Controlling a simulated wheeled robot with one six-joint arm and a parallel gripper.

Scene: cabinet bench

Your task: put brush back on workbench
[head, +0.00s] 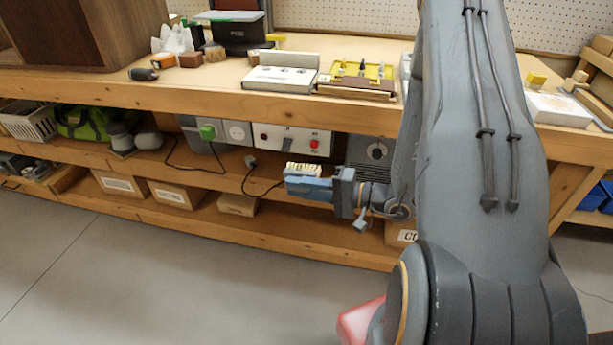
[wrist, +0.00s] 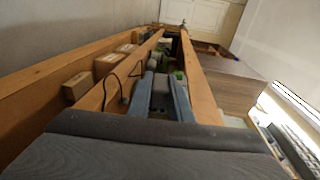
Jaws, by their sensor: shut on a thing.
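A brush (head: 303,169) with pale cream bristles is at the tip of my gripper (head: 300,186) in the head view. My gripper's blue-grey fingers are shut on it, and they hide most of its body. The gripper points left, in front of the lower shelf and below the tabletop edge. In the wrist view the fingers (wrist: 161,92) reach forward with a dark grey-blue part between them; the bristles cannot be made out there. The wooden workbench (head: 205,76) has its top above and behind the gripper.
On the bench stand a dark wooden cabinet (head: 85,35), a black box (head: 239,36), a white case (head: 281,80) and a yellow tray (head: 357,75). Clear top lies left of the white case. Control boxes (head: 291,138) and cardboard boxes (head: 178,194) fill the shelves below.

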